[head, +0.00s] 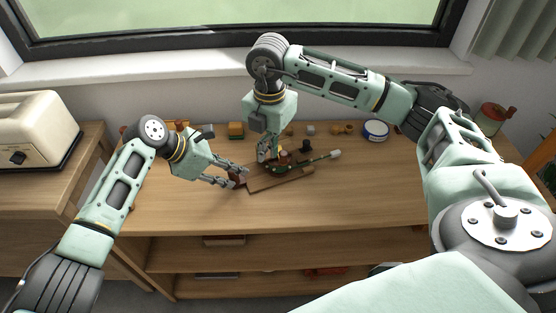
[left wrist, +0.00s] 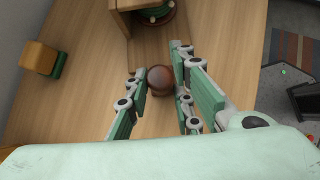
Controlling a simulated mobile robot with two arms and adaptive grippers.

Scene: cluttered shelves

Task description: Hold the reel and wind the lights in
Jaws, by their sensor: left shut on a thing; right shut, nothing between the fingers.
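In the left wrist view, the dark reel (left wrist: 155,14) shows at the top edge, partly cut off. My left gripper (head: 240,176) is shut on a brown rounded handle (left wrist: 159,78) at the near left end of the base. My right gripper (head: 265,153) is shut and empty, pointing down close beside the reel and hiding part of it; I cannot tell whether it touches.
Several small items and a white-and-blue tin (head: 375,131) stand along the back of the table. A yellow-brown block (left wrist: 39,57) shows in the left wrist view. A cream toaster (head: 35,130) stands at the left. The table (head: 360,200) is clear at the right front.

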